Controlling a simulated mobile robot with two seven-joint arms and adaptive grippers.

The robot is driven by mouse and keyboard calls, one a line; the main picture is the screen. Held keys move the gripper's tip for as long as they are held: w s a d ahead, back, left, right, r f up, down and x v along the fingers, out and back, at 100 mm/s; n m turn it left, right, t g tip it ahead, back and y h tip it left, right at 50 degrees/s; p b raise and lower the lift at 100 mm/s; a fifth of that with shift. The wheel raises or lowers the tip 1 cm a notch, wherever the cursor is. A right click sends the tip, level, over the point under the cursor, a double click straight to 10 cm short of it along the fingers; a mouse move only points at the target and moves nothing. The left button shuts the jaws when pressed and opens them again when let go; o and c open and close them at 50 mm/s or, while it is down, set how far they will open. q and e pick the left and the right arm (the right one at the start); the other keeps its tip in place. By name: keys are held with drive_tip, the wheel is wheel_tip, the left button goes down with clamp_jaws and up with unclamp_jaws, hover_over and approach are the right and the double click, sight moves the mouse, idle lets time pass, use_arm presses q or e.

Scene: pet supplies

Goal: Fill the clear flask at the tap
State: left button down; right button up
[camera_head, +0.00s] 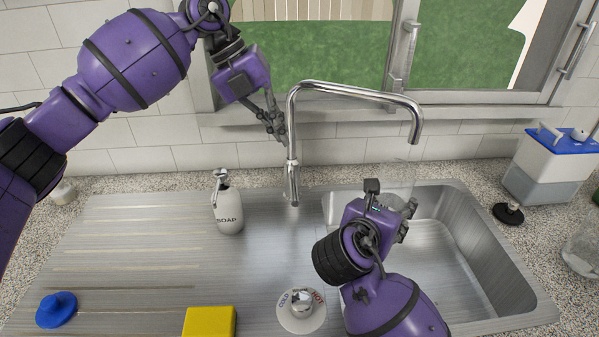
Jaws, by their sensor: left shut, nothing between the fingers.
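The chrome tap (352,90) rises behind the sink and its spout points down over the basin. The clear flask (399,174) is see-through and faint, below the spout; I see no water stream. My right gripper (405,208) is shut on the flask, which partly hides behind the gripper. The tap's round control (302,311), with blue and red markings, sits at the sink's front edge, left of my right forearm. My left gripper (277,126) is shut and empty, just left of the tap's upright pipe, in front of the wall.
A soap bottle (228,208) stands on the drainboard (130,245). A yellow sponge (209,322) and blue stopper (56,309) lie in front. A blue-lidded container (545,170), a black plug (509,214) and a glass vessel (582,248) are at right.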

use_arm(q)
drive_tip(key=n, duration=0.5)
drive_tip(key=n+h, duration=0.1)
drive_tip(key=n, duration=1.2)
hover_over(294, 188)
drive_tip(key=d, duration=0.1)
wheel_tip(294, 188, down, 11)
drive_tip(key=shift+s+d+r+g, duration=0.15)
drive_tip(key=shift+s+g, duration=0.1)
drive_tip(key=shift+g, duration=0.15)
